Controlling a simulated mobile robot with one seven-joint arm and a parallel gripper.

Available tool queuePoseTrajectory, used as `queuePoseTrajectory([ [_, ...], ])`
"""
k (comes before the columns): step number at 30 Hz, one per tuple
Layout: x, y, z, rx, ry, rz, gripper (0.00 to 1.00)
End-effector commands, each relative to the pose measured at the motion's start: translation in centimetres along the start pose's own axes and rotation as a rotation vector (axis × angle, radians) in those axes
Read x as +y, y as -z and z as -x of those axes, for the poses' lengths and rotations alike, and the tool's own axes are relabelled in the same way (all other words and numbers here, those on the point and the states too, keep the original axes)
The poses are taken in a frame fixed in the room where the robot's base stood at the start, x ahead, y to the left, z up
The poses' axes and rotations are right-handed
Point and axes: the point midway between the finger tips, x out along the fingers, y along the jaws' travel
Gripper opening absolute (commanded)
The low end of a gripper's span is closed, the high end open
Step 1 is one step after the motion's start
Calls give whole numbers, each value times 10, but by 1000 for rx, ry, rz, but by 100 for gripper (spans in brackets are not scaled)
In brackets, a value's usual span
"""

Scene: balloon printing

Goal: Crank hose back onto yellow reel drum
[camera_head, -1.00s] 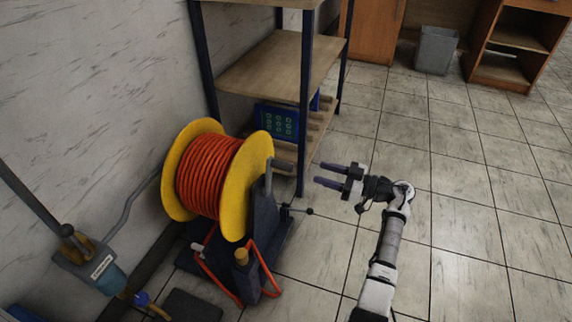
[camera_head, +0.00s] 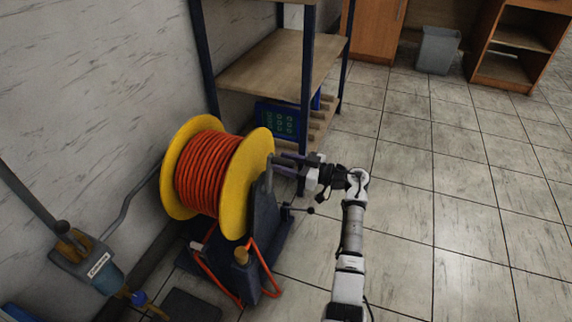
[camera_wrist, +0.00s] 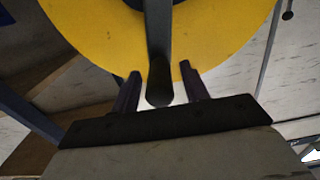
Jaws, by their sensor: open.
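The yellow reel drum (camera_head: 236,190) stands on a dark stand at left centre, with orange-red hose (camera_head: 205,172) wound around it. Its yellow flange (camera_wrist: 95,35) fills the top of the wrist view. A dark crank arm and handle (camera_wrist: 158,45) hang in front of that flange; in the head view the crank (camera_head: 268,177) is at the drum's right side. My gripper (camera_head: 283,160) is open at the crank. In the wrist view my gripper (camera_wrist: 160,90) has its two fingers on either side of the handle's end, with gaps on both sides. Contact is not visible.
A shelf unit (camera_head: 270,65) with dark posts stands just behind the reel and gripper. A loop of orange hose (camera_head: 215,278) hangs low at the stand. A labelled wall fitting (camera_head: 95,268) is at left. Tiled floor (camera_head: 450,210) at right is clear.

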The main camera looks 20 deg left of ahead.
Motion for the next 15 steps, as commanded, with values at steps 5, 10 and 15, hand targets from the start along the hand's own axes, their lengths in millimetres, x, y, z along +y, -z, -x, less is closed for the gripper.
queuePoseTrajectory([
  [5, 0, 0, -2, 0, -1, 0, 45],
  [10, 0, 0, -2, 0, 0, 0, 38],
  [15, 0, 0, -2, 0, 0, 0, 16],
])
